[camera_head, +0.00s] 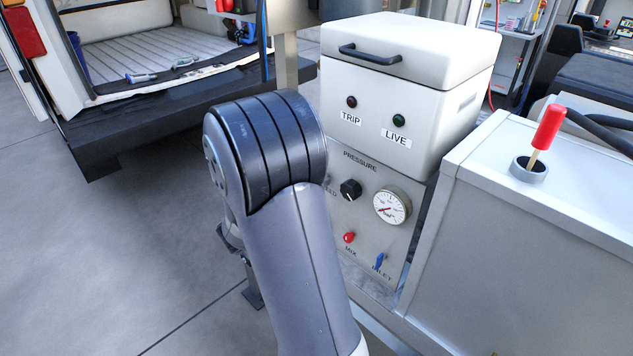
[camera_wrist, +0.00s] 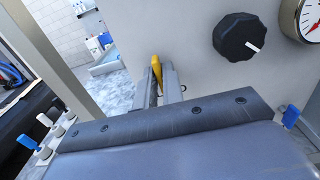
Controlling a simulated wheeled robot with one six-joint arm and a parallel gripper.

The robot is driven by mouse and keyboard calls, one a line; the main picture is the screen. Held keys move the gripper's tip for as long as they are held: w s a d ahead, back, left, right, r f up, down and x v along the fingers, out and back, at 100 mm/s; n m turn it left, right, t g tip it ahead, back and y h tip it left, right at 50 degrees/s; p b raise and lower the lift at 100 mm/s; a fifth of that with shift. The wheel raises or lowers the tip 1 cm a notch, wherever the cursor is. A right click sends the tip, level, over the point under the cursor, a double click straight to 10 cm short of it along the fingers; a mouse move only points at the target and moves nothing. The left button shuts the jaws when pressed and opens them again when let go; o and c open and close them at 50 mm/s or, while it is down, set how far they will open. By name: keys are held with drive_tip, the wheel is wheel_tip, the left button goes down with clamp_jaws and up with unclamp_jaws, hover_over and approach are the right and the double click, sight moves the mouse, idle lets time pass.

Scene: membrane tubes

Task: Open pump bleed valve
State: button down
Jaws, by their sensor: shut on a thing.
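In the wrist view, my gripper (camera_wrist: 161,82) is shut on a narrow yellow handle (camera_wrist: 156,68) at the pump panel (camera_wrist: 190,40). The handle's upper end shows between the fingers; the rest is hidden by them. I take it for the bleed valve's handle, left of the black knob (camera_wrist: 239,37). In the head view, my arm covers the gripper and the handle.
The panel also carries a pressure gauge (camera_head: 391,207), a red MIX handle (camera_head: 349,237) and a blue INLET handle (camera_head: 379,261). A white box (camera_head: 405,85) with TRIP and LIVE lamps sits above. A metal cabinet (camera_head: 540,230) with a red-handled lever (camera_head: 547,128) stands right.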

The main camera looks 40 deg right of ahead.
drive_tip(key=c, duration=1.6)
unclamp_jaws()
drive_tip(key=a, duration=0.7)
drive_tip(key=a+b, duration=0.1)
drive_tip(key=a, duration=0.2)
drive_tip(key=shift+s+a, duration=0.4)
drive_tip(key=d, duration=0.7)
drive_tip(key=w+d+p, duration=0.1)
drive_tip(key=d, duration=0.3)
drive_tip(key=shift+a, duration=0.15)
